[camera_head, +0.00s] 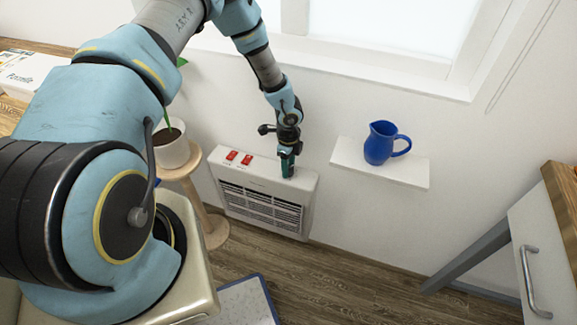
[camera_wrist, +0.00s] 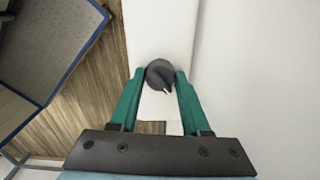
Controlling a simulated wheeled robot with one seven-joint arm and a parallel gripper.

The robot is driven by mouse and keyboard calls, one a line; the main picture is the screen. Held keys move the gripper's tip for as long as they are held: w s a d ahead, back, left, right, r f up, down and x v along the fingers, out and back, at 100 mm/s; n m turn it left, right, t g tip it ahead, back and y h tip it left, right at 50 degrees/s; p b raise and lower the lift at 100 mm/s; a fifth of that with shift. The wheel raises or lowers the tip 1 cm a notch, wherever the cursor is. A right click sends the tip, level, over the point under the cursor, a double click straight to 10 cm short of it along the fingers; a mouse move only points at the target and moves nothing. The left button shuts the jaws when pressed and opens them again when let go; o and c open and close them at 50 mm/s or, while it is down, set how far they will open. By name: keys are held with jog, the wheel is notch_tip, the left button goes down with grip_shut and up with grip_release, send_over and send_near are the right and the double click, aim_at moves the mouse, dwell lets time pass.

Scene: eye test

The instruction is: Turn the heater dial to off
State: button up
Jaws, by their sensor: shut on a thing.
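The white heater (camera_head: 262,207) is at the wall, with a dark grille on its front and red switches (camera_head: 239,157) on its top. Its dark round dial (camera_wrist: 160,75) shows in the wrist view, with a light pointer mark towards its lower right. My gripper (camera_wrist: 160,82) has its green fingers on either side of the dial, shut on it. In the head view my gripper (camera_head: 287,168) reaches down to the right end of the heater's top and hides the dial there.
A blue jug (camera_head: 380,143) stands on a white wall shelf (camera_head: 400,174) right of the heater. A potted plant (camera_head: 172,148) stands on a wooden stool (camera_head: 190,172) to the left. A drawer unit (camera_head: 540,255) is at the far right. Wooden floor (camera_head: 360,285) is open in front.

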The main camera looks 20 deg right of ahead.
grip_shut()
jog(key=shift+f+n+b, duration=0.1)
jog(key=shift+n+b, duration=0.3)
jog(key=shift+b, duration=0.05)
jog(key=shift+n+b, duration=1.55)
jog(key=shift+n, duration=0.25)
jog(key=n+b, duration=0.2)
jog(key=n, duration=0.2)
jog(key=shift+n+b, duration=0.3)
jog(key=o, duration=1)
grip_release()
